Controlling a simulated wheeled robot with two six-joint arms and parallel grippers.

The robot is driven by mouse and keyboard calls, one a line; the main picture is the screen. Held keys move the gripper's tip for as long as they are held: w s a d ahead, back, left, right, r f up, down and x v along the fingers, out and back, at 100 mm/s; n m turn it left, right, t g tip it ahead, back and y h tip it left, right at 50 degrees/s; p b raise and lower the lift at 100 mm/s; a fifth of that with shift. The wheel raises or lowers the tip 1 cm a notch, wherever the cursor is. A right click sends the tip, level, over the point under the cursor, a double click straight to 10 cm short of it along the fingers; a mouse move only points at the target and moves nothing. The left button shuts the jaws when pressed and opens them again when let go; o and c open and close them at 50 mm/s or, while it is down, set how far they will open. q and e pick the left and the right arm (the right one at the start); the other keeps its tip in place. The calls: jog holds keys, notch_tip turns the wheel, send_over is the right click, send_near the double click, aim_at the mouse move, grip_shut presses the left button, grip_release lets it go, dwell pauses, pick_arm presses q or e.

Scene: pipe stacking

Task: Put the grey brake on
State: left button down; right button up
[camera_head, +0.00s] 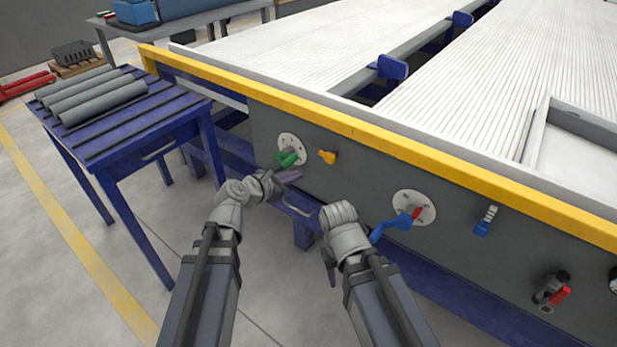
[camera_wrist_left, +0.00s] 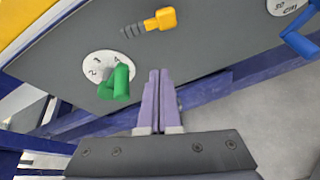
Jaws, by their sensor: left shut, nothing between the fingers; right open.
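On the machine's dark grey side panel (camera_head: 455,225), I cannot make out a part that is clearly a grey brake. A yellow knob on a dark ribbed shaft (camera_head: 327,157) sticks out there; it also shows in the left wrist view (camera_wrist_left: 162,19). A blue knob on a pale ribbed shaft (camera_head: 483,228) is further right. My left gripper (camera_head: 291,177) is shut and empty, its purple fingers (camera_wrist_left: 159,85) just below and right of the green handle. My right gripper (camera_head: 331,271) is open, low in front of the panel; its fingers are mostly hidden.
A green handle (camera_head: 288,158) sits on a numbered white dial. A blue crank (camera_head: 390,227) with a red part sits on another dial. A black valve with a red handle (camera_head: 558,294) is at lower right. Grey pipes (camera_head: 95,95) lie on a blue table at left.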

aim_at(322, 153)
pick_arm(q)
jog(key=w+d+f+n+b, duration=0.1)
jog(key=w, duration=0.2)
jog(key=w+d+f+b, duration=0.1)
jog(key=w+b, duration=0.1)
jog(key=w, duration=0.1)
jog(key=w+d+f+n+t+b, duration=0.1)
jog(key=w+f, duration=0.1)
jog(key=w, duration=0.2)
jog(key=shift+d+n, duration=0.15)
jog(key=shift+n, duration=0.15)
pick_arm(e)
notch_tip(322, 153, down, 6)
pick_arm(q)
jog(key=shift+s+d+r+p, duration=0.1)
jog(key=shift+s+r+p, duration=0.15)
jog(key=shift+r+p, duration=0.7)
jog(key=shift+s+r+p, duration=0.25)
jog(key=shift+r+p, duration=0.6)
jog(key=shift+r, duration=0.15)
pick_arm(e)
jog(key=shift+r, duration=2.2)
